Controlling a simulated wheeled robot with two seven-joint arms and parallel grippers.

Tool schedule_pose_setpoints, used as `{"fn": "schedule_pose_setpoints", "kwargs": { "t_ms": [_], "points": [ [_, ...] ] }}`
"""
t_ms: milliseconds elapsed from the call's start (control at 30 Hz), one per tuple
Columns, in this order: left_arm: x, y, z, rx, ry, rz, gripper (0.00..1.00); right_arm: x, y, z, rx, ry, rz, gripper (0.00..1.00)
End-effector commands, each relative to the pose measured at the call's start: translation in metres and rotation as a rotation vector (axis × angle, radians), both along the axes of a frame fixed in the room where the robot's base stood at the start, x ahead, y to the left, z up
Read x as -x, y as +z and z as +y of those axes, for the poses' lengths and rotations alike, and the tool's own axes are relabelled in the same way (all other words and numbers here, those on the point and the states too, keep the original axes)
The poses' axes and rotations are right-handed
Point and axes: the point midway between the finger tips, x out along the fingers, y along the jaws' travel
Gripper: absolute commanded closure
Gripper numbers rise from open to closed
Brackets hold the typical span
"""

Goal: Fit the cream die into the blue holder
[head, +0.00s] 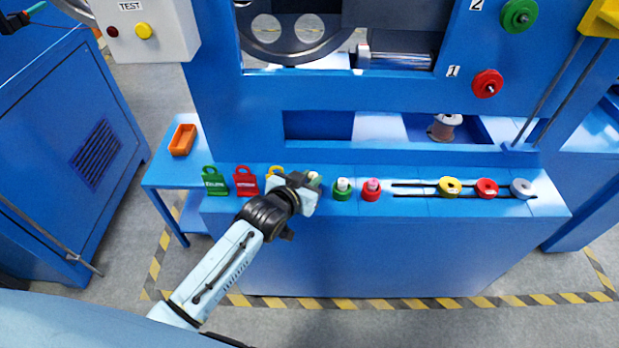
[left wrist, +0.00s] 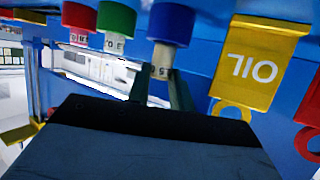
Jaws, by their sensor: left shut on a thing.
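The cream die (left wrist: 162,58) is between the fingers of my left gripper (left wrist: 160,90) in the left wrist view, and the gripper is shut on it. The blue holder (left wrist: 171,24) is in line with the die, and the die's end meets its opening in this view. I cannot tell how deep the die sits. In the head view my left gripper (head: 308,186) is over the front ledge, between the yellow tag and the green holder, and it hides the blue holder. My right gripper is not in view.
A green holder (head: 342,194) and a red holder (head: 371,194) with dies stand right of my gripper. Green (head: 214,185), red (head: 245,184) and yellow (head: 275,172) tags stand left. Yellow, red and grey pulleys (head: 486,188) lie along a slot. An orange tray (head: 182,140) is on the side table.

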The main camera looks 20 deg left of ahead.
Motion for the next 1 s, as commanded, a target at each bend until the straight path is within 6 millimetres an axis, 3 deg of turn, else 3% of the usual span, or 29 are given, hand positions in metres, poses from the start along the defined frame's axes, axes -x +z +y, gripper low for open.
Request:
{"fn": "schedule_pose_setpoints", "kwargs": {
  "t_ms": [1000],
  "points": [
    [0.0012,-0.0010,0.0006,0.000,0.001,0.000,1.00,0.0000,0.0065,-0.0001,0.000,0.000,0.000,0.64]
  ]
}}
